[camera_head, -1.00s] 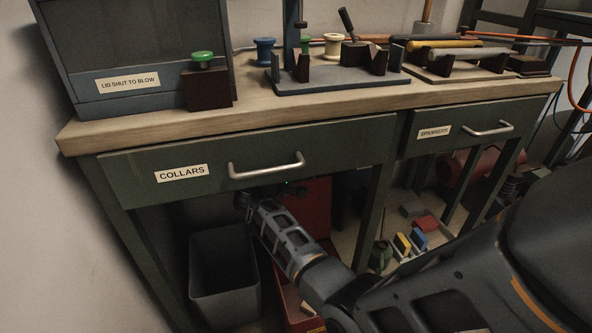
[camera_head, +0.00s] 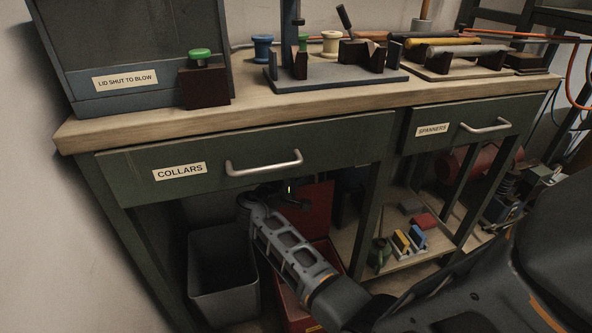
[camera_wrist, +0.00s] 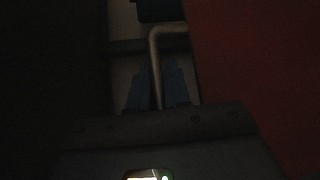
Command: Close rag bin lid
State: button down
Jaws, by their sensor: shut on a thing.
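The rag bin (camera_head: 294,312) is a red box under the bench, partly behind my arm. Its red lid (camera_head: 318,212) stands up, open, at the back of the box, its upper edge below the drawer. In the wrist view the red lid (camera_wrist: 245,70) fills the right side, close to the hand.
A grey open bin (camera_head: 222,275) stands left of the red box. The COLLARS drawer handle (camera_head: 264,168) juts out just above my gripper. A bench leg (camera_head: 370,225) and a low shelf with small items (camera_head: 408,240) are to the right.

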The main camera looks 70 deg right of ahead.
jog(key=c, duration=1.4)
grip_release()
jog(key=shift+c, duration=0.2)
jog(key=shift+a, duration=0.1)
jog(key=p+v, duration=0.2)
jog(key=v, duration=0.5)
jog(key=shift+a, duration=0.35)
